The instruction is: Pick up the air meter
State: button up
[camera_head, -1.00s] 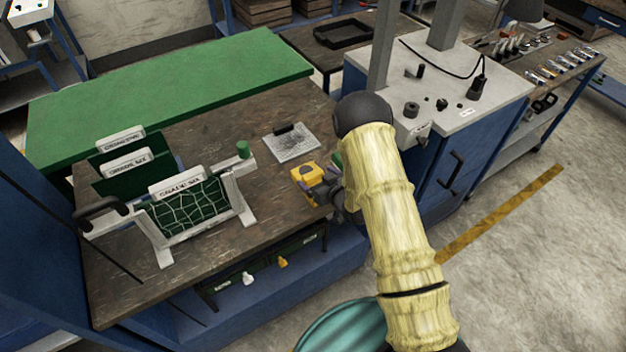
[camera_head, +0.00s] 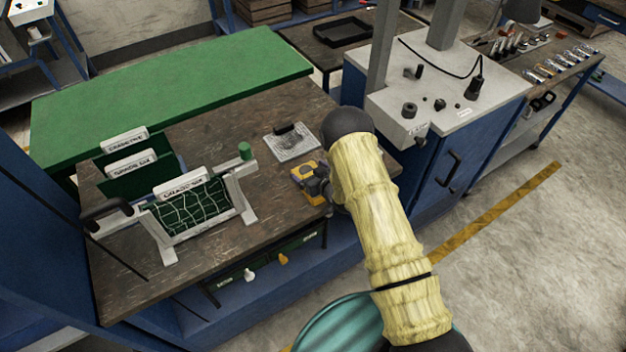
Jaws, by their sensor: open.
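The air meter appears to be the small yellow and dark device (camera_head: 301,174) on the brown wooden workbench (camera_head: 262,255), near its right front edge. My gripper (camera_head: 316,184) is at the device's right side and covers part of it. The jaws are open. They are small and dark here, and I cannot tell whether they touch the device or stand around it. My arm's pale yellow sleeve hides the bench just to the right.
A light grey plate with a black block (camera_head: 290,143) lies behind the device. A blue cabinet with a grey top (camera_head: 455,115) stands to the right. Bare wood lies between rack and device.

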jog(key=shift+c, duration=0.2)
dwell(0.3)
jog(key=c, duration=1.2)
jog(key=shift+r, duration=0.1)
jog(key=shift+r+b, duration=1.55)
jog(key=shift+r, duration=3.4)
